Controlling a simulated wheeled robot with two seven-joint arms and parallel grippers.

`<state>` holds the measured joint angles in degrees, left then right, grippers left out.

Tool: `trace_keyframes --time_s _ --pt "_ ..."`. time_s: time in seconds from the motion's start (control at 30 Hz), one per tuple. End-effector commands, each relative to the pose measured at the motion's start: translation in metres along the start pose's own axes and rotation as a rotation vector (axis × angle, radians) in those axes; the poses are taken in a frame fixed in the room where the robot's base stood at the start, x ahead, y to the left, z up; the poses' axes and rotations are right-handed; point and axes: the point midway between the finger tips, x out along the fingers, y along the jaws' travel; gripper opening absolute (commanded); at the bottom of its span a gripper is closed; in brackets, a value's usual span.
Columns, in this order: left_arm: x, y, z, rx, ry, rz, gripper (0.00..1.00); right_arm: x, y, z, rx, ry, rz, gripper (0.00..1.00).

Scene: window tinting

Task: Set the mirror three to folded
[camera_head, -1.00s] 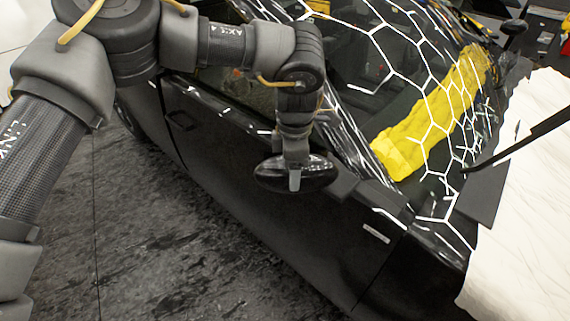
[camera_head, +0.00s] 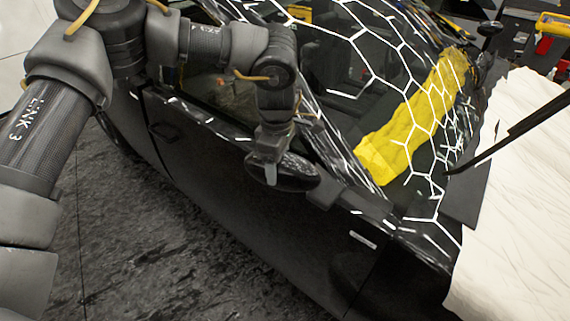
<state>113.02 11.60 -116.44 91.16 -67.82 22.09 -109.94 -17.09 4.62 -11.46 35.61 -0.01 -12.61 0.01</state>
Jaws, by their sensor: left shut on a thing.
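A black side mirror (camera_head: 296,172) sticks out from the near side of the black car (camera_head: 245,215), by the front of the side window. My left gripper (camera_head: 270,172) reaches down over the mirror and is shut on its outer part; the fingertips lie partly against the dark housing. Another black mirror (camera_head: 489,29) stands on the far side of the car. My right gripper is not in view.
A yellow cloth (camera_head: 412,120) lies on the windscreen, which shows hexagonal light reflections. A white cover (camera_head: 520,200) lies over the car's front at right, with a black wiper arm (camera_head: 510,132) above it. Dark floor (camera_head: 170,255) is clear at lower left.

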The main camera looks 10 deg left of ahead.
Motion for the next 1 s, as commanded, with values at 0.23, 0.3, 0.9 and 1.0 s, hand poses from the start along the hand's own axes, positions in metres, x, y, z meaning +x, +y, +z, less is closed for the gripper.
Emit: trace_keyframes --time_s 0.23,0.3,0.9,1.0 --pt "0.002 -0.001 0.002 0.013 0.002 -0.004 0.23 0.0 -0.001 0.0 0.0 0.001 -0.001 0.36" --pt "0.002 -0.001 0.002 0.013 0.002 -0.004 0.69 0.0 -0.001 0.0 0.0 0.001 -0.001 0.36" --pt "-0.018 0.001 0.002 0.006 0.001 0.003 0.85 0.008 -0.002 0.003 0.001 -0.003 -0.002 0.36" --pt "-0.038 0.001 0.002 0.006 0.003 0.004 0.85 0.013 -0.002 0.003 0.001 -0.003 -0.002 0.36"
